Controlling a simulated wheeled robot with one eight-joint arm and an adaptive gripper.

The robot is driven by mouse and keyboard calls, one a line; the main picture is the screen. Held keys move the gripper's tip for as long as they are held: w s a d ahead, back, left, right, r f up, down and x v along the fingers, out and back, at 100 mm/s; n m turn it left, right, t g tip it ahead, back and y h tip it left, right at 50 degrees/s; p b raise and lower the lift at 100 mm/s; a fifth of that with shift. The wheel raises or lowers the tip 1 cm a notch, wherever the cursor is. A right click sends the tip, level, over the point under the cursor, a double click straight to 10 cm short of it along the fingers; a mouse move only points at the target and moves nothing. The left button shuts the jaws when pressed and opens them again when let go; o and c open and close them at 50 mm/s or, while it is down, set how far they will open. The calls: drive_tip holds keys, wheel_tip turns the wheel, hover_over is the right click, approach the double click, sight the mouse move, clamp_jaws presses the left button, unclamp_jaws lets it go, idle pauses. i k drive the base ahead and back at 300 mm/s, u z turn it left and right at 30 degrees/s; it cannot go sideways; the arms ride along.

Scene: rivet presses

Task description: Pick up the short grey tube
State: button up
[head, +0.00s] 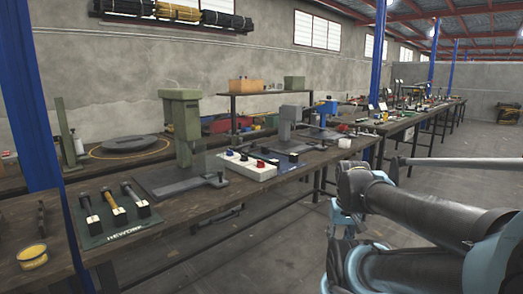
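I cannot make out a short grey tube for certain in the head view. Three tools lie side by side on a dark green mat (125,236) on the left bench: a grey-handled one (86,204), a yellow-handled one (112,208) and another grey-handled one (132,192). A small whitish cylinder (344,143) stands on the bench at the right; it is too small to tell if it is hollow. My dark arm links fill the lower right, clear of the bench. My gripper's fingers do not show.
A green press (183,125) stands on the wooden bench (165,232), with a grey press (290,118) beyond. A white box with coloured knobs (248,166) lies between them. A yellow tin (33,257) is at lower left. A blue post (378,65) rises behind my arm. Floor in front is clear.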

sight(253, 144)
drive_tip(key=z, duration=0.1)
drive_tip(key=i, duration=1)
drive_tip(key=u, duration=0.05)
